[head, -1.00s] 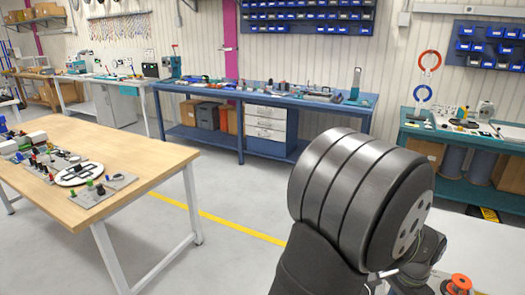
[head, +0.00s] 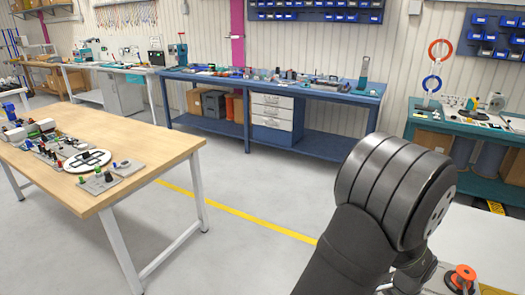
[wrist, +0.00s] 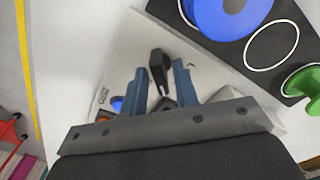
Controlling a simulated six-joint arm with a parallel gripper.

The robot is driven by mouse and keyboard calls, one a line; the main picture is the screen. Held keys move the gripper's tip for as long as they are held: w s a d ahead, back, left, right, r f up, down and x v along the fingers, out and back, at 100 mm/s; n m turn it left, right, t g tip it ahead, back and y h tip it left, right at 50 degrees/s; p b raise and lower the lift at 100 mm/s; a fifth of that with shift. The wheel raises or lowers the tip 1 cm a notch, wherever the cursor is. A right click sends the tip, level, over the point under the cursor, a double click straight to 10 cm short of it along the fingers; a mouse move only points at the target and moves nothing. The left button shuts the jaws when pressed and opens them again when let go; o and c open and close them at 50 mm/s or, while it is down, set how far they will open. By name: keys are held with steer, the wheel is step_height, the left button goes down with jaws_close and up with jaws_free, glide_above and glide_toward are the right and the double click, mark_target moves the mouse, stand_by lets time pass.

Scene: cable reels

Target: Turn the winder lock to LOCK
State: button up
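In the wrist view a black lever-like knob (wrist: 158,68) stands on a pale panel (wrist: 125,62); it looks like the winder lock, but I cannot read a LOCK mark. My gripper (wrist: 160,75) is open, its two blue-grey fingers apart on either side of the knob's lower part. I cannot tell whether either finger touches it. A second dark part (wrist: 163,103) shows lower between the fingers. In the head view my own arm hides the gripper and the knob.
In the wrist view a blue reel (wrist: 228,14) and a green reel (wrist: 305,84) are on the right near a black board with white rings (wrist: 271,45). A blue part (wrist: 117,104) is left of my gripper. The head view shows a wooden table (head: 130,150) and an orange reel (head: 462,276).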

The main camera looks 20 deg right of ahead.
jaws_close()
steer(key=n, duration=0.4)
steer(key=shift+n, duration=0.4)
steer(key=n, duration=0.4)
steer(key=shift+n, duration=0.3)
steer(key=shift+o, duration=0.4)
jaws_free()
step_height(320, 180, up, 7)
steer(key=shift+r, duration=0.1)
